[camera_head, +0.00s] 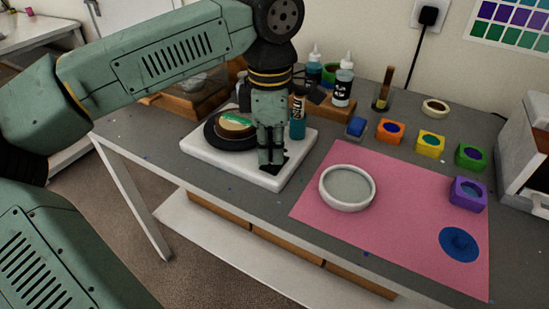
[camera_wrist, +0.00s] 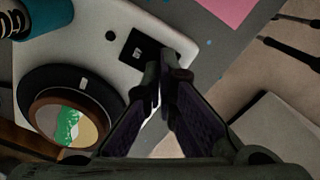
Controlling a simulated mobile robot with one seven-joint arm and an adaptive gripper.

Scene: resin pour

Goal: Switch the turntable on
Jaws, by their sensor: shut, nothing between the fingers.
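The turntable (camera_head: 222,163) is a white slab-like base with a black round platter (camera_head: 212,140) at its left. The same white base (camera_wrist: 88,40) and black platter (camera_wrist: 40,85) show in the wrist view. A round wooden piece with a green and white patch (camera_head: 238,121) lies on the platter. My gripper (camera_head: 270,160) is shut and empty, pointing down over this plate. Its fingertips (camera_wrist: 167,65) overlap the plate's edge; I cannot tell whether they touch.
A pink mat (camera_head: 400,220) with a white round tray (camera_head: 347,205) and blue disc (camera_head: 459,243) lies right of the turntable. Coloured cups, including an orange one (camera_head: 390,131), stand behind it. Bottles, including a white-topped one (camera_head: 343,85), stand close behind my gripper.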

